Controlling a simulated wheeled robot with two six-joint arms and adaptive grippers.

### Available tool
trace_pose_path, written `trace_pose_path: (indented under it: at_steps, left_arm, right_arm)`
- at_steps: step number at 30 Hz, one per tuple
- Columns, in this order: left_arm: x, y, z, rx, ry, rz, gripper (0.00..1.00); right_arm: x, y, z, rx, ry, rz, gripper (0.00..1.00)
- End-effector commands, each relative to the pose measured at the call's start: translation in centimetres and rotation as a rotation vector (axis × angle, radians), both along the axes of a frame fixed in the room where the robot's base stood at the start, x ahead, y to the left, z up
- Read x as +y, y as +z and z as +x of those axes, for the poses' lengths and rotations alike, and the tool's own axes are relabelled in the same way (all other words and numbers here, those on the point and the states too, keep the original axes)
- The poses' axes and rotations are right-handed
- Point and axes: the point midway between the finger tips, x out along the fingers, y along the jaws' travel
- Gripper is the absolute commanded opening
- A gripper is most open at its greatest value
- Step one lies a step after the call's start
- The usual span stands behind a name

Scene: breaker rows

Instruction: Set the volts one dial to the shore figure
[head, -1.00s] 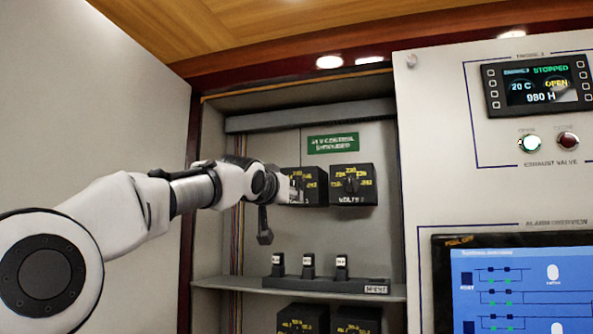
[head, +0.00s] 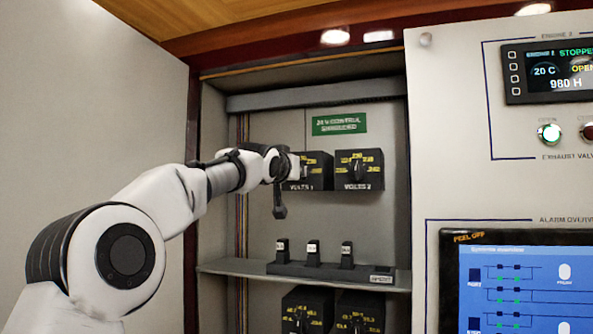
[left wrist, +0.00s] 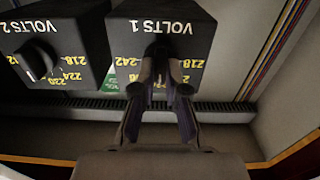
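The volts one box (head: 318,183) is a black box with yellow figures, on the cabinet's back wall. In the head view my left gripper (head: 291,168) reaches it from the left and hides most of its face. In the left wrist view the box (left wrist: 162,28) is upside down, with 242 on the left and 218 and 224 on the right. The two fingers (left wrist: 162,88) close in on either side of its dark dial (left wrist: 160,48) and appear to touch it. The dial's pointer is hidden. My right gripper is not in view.
The volts two box (head: 358,183) stands close on the right, with its own dial. Below, a shelf (head: 235,267) carries a strip with three upright switches (head: 313,253). More black dial boxes (head: 360,311) sit under the shelf. The cabinet's side walls enclose the space.

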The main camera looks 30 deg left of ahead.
Motion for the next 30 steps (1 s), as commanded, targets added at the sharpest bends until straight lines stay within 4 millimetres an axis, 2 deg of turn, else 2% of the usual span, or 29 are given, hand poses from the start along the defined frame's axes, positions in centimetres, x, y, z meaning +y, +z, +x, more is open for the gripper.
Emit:
trace_pose_path:
  at_steps: [16, 30]
  left_arm:
    - [0.0, 0.0, 0.0, -0.018, 0.0, -0.066, 0.0]
    - [0.1, -0.1, -0.1, -0.105, -0.001, -0.418, 0.0]
  right_arm:
    - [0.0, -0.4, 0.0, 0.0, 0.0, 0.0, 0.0]
    - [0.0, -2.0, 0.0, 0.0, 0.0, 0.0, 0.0]
